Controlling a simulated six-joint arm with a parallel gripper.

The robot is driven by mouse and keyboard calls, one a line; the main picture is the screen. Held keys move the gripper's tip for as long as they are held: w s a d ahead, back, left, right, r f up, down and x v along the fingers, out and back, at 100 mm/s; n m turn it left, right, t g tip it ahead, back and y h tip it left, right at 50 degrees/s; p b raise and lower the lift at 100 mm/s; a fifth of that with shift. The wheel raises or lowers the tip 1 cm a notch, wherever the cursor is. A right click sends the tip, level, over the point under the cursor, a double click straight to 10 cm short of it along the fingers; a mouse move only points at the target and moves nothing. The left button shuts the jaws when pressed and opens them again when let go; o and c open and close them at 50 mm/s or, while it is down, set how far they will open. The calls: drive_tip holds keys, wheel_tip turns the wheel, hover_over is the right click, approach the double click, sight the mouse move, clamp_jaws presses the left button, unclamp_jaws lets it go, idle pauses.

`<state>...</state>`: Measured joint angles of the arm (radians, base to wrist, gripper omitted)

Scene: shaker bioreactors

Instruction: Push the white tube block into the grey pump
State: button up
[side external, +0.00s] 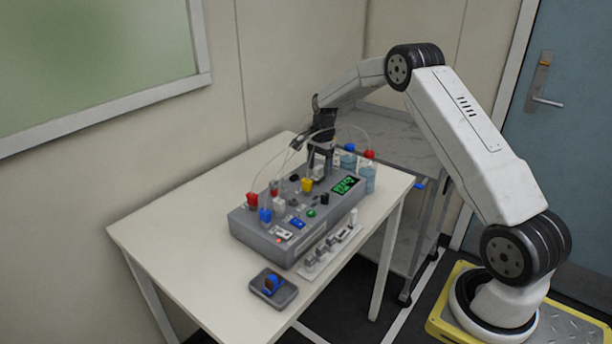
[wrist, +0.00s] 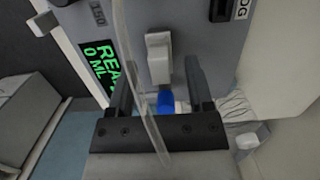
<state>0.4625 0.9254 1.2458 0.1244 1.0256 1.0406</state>
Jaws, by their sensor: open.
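The grey pump (side external: 290,240) is a box on the table, with coloured caps, buttons and a green-lit display on top. In the wrist view its grey face (wrist: 215,60) fills the upper middle. A white block (wrist: 159,68), which looks like the tube block, is on that face. My gripper (wrist: 157,78) is open, with one finger on each side of the white block and gaps showing. In the side view my gripper (side external: 321,172) points down over the pump's far end; the block cannot be made out clearly there. How deep the block sits cannot be told.
A clear tube (wrist: 127,60) crosses the wrist view in front of my left finger. A blue cap (wrist: 166,102) shows between the fingers. Bottles (side external: 367,178) stand behind the pump. A small grey box with a blue knob (side external: 273,287) lies in front. The table's left side (side external: 180,225) is clear.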

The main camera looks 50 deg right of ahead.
sight(320, 166)
drive_tip(key=shift+d+r, duration=0.25)
drive_tip(key=shift+r, duration=1.45)
drive_tip(key=shift+d+r, duration=0.2)
drive_tip(key=shift+r, duration=1.45)
drive_tip(key=shift+a, duration=0.15)
drive_tip(key=s+a+n+t+h, duration=0.1)
drive_tip(key=s+a+n, duration=0.3)
drive_tip(key=a, duration=0.3)
drive_tip(key=s+a+n, duration=0.4)
drive_tip(key=a+n, duration=0.1)
drive_tip(key=a, duration=0.2)
drive_tip(key=s+a+f+n+t, duration=0.1)
drive_tip(key=s+a+n, duration=0.8)
drive_tip(key=s, duration=0.6)
drive_tip(key=shift+a+f+t, duration=0.3)
drive_tip(key=shift+a, duration=0.15)
drive_tip(key=shift+w, duration=0.15)
